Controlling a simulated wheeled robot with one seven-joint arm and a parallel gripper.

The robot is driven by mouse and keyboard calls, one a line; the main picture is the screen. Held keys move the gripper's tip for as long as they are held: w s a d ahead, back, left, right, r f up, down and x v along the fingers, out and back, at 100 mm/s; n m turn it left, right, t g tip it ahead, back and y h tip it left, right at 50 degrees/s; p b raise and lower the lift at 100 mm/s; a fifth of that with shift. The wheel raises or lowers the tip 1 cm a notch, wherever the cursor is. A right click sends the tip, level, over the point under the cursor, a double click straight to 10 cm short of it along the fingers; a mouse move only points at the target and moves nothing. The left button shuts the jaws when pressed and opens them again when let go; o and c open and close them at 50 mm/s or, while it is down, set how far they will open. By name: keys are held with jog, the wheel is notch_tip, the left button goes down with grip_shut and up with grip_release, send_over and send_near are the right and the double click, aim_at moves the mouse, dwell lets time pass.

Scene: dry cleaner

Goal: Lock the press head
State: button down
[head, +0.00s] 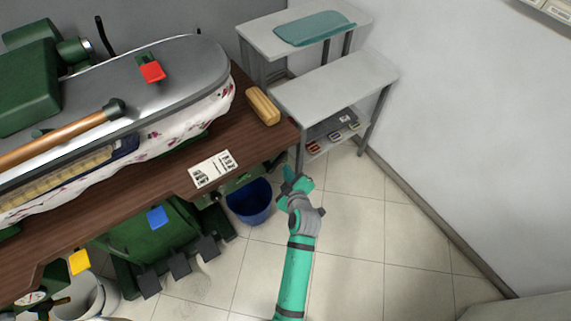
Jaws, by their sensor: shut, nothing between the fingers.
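The press head (180,75) is a long grey metal plate at the upper left. It is down over a white floral cloth (205,115), with the cloth's edge hanging out below it. A red tab (152,71) on a small green mount stands on top of the head. A wooden handle bar (60,138) with a dark end cap runs along the head's front side. My gripper (290,178) is shut and empty. It is off the table's right front corner, above the floor, well to the right of the head and apart from it.
The brown table (265,145) carries a wooden block (262,106) and a white printed card (212,169). A blue bucket (250,203) and dark pedals (180,264) are below. A grey shelf unit (335,85) stands behind. The tiled floor at right is clear.

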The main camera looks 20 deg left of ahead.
aim_at(283, 158)
jog(key=x, duration=0.9)
jog(key=shift+a+f, duration=0.1)
jog(key=shift+a, duration=0.1)
jog(key=shift+w+d, duration=0.1)
jog(key=shift+d, duration=0.05)
